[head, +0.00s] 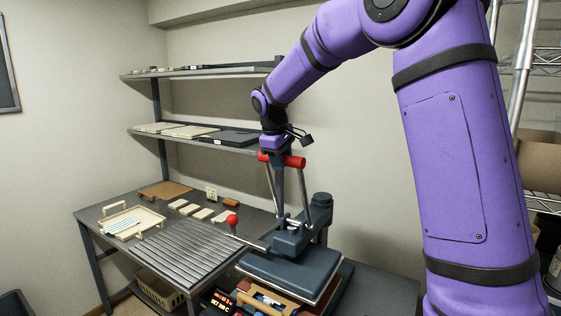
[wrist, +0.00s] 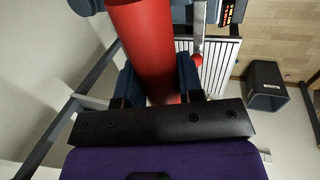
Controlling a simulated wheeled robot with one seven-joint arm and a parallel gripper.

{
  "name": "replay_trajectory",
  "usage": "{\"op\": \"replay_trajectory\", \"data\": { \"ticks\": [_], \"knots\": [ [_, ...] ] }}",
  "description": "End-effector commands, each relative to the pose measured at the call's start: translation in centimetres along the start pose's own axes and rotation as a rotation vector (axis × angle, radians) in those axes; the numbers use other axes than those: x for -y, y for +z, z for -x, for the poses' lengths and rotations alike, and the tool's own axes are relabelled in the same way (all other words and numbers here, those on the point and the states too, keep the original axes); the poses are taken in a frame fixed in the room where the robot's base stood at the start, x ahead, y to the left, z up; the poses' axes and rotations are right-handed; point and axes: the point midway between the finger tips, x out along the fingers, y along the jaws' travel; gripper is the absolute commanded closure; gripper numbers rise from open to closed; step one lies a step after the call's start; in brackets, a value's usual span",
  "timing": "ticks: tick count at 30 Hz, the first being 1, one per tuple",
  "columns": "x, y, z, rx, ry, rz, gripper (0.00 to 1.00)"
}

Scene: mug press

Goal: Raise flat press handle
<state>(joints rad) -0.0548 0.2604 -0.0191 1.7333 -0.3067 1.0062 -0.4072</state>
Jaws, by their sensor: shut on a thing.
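The flat press (head: 285,266) stands at the right part of the workbench, with a blue-grey upper plate and a column behind it. Its handle has a red grip bar (head: 294,161) carried on two metal side arms that stand nearly upright above the press head. My gripper (head: 281,156) is at the top of the handle, shut on the red bar. In the wrist view the bar (wrist: 147,50) runs between the two fingers of my gripper (wrist: 157,88). The upper plate appears lifted a little at the front; the gap below is partly hidden.
A ribbed metal surface (head: 188,249) and a shallow tray (head: 133,223) lie left of the press. A red ball knob (head: 232,220) sticks out at the press's left. Shelves (head: 195,134) hang behind. A digital display (head: 222,300) sits in front. A dark bin (wrist: 265,86) stands on the floor.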

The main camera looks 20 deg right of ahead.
Motion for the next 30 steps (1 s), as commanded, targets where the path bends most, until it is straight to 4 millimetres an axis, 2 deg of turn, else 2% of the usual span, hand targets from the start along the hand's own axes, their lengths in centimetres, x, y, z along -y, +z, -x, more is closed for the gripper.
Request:
{"op": "replay_trajectory", "data": {
  "ticks": [4,5,6,8,16,20,30],
  "knots": [
    [-0.6,0.1,0.2,-0.005,0.011,-0.004,1.00],
    [-0.6,0.1,0.2,-0.005,0.012,-0.005,0.61],
    [-0.6,0.1,0.2,-0.006,0.012,-0.005,0.52],
    [-0.6,0.1,0.2,-0.005,0.011,-0.004,0.40],
    [-0.4,0.0,0.2,-0.004,0.007,-0.003,0.40],
    [-0.3,0.0,1.0,-0.004,0.007,-0.003,0.40],
    [-0.3,0.0,7.0,-0.007,0.009,-0.002,0.40]
  ]
}}
